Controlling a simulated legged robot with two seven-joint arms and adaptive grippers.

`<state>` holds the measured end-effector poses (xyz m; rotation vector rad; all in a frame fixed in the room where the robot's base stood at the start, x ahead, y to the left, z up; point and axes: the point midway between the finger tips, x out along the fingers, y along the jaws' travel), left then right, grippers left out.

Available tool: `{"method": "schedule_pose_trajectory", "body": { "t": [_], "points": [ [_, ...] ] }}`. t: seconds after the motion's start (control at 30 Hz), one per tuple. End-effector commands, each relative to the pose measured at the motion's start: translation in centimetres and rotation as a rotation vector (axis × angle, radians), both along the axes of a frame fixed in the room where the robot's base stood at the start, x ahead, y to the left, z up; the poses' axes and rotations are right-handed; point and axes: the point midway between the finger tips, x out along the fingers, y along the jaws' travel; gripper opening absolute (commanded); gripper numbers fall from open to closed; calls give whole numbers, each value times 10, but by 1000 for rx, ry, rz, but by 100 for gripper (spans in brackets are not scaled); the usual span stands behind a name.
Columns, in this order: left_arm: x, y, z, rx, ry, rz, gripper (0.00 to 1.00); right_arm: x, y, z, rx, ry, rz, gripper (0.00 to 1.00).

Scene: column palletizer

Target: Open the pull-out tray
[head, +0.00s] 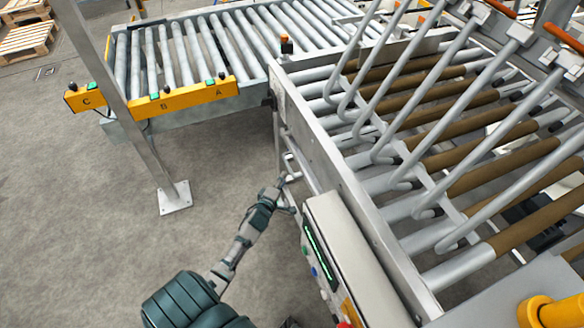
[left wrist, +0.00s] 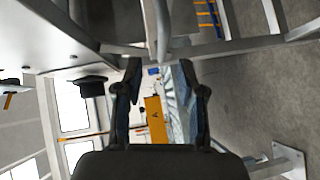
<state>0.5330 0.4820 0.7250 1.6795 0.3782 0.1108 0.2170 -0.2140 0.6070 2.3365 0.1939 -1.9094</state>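My left gripper (head: 284,190) reaches out beside the side frame of the brown-sleeved roller conveyor. A thin metal bar (head: 291,163), like a handle, sticks out low on that frame, just beyond the fingertips. In the left wrist view, the two dark fingers of my left gripper (left wrist: 160,75) stand apart with an empty gap between them. A pale metal bar (left wrist: 157,28) runs ahead of that gap, and I cannot tell whether the fingers touch it. The tray itself cannot be clearly made out under the rollers. My right gripper is not in view.
A control box (head: 345,255) with buttons hangs on the frame, right of my left gripper. A metal post (head: 122,100) stands on a floor plate at left. A roller conveyor (head: 190,45) with a yellow strip (head: 180,98) lies behind.

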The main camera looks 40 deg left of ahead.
Motion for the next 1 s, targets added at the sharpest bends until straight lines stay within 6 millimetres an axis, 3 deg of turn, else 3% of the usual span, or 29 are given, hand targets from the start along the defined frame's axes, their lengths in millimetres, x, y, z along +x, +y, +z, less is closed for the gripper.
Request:
{"method": "schedule_pose_trajectory", "body": {
  "t": [0.1, 0.27, 0.37, 0.8, 0.97, 1.0],
  "points": [
    [27, 13, -9, 1, 2, 1, 39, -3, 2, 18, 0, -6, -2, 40],
    [56, 25, -15, -3, 4, 2, 39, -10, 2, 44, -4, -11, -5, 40],
    [69, 28, -16, -3, 3, 0, 39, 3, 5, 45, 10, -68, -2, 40],
    [81, 29, -13, 1, 2, 1, 39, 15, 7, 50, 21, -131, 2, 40],
    [81, 30, -15, -2, 3, 1, 2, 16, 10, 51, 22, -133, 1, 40],
    [81, 31, -15, -2, 3, 1, 0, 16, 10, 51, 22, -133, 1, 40]
  ]
}}
